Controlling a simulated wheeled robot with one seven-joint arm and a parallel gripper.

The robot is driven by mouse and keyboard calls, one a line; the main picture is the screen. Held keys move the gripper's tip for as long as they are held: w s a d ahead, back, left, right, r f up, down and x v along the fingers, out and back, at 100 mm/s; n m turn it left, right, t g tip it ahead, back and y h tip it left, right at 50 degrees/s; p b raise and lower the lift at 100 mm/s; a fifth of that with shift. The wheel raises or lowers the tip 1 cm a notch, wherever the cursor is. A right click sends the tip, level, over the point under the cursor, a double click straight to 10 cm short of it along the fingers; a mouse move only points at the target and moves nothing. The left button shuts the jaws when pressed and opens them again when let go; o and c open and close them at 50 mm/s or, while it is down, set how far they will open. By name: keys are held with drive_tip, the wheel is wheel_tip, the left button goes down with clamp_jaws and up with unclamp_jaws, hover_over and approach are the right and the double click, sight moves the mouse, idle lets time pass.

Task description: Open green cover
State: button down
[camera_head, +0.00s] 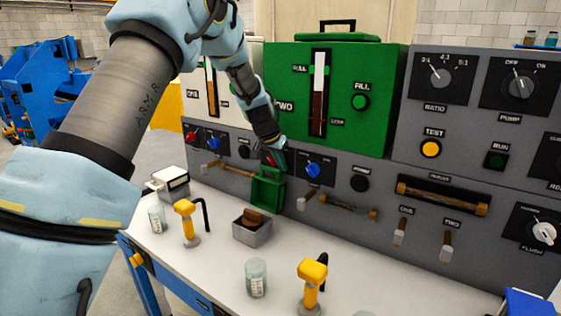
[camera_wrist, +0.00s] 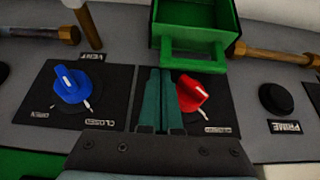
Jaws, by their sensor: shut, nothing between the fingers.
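The green cover (camera_head: 267,190) hangs swung down on the grey panel, just below the red knob (camera_wrist: 190,92), which is uncovered. In the wrist view, where the labels appear upside down, the cover (camera_wrist: 190,22) is at the top with its hollow side and green handle (camera_wrist: 193,55) showing. My gripper (camera_head: 280,160) is in front of the panel at the red knob, just above the cover. In the wrist view my gripper's teal fingers (camera_wrist: 160,72) are together and empty beside the red knob. I cannot tell whether they touch the knob. The fingers are apart from the handle.
A blue knob (camera_wrist: 68,84) is beside the red one, and a black PRIME button (camera_wrist: 278,98) is on the other side. Pipes (camera_wrist: 262,52) flank the cover. The white bench (camera_head: 200,250) below holds yellow taps (camera_head: 312,275), a metal tray (camera_head: 252,238) and glass beakers (camera_head: 256,278).

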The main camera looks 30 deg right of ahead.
drive_tip(key=shift+b, duration=0.35)
drive_tip(key=shift+s+a+f+b, duration=0.1)
drive_tip(key=shift+a+f+b, duration=0.2)
drive_tip(key=shift+b, duration=0.9)
drive_tip(key=a+b, duration=0.1)
drive_tip(key=b, duration=0.2)
drive_tip(key=s+a+h+b, duration=0.1)
drive_tip(key=b, duration=0.2)
drive_tip(key=t+h+b, duration=0.1)
drive_tip(key=b, duration=0.3)
drive_tip(key=shift+s+a+r, duration=0.2)
drive_tip(key=shift+a+r, duration=0.15)
drive_tip(key=shift+a, duration=0.05)
drive_tip(key=a+b, duration=0.1)
drive_tip(key=s+a+b, duration=0.1)
drive_tip(key=b, duration=0.1)
drive_tip(key=shift+s+r, duration=0.15)
drive_tip(key=shift+r, duration=0.35)
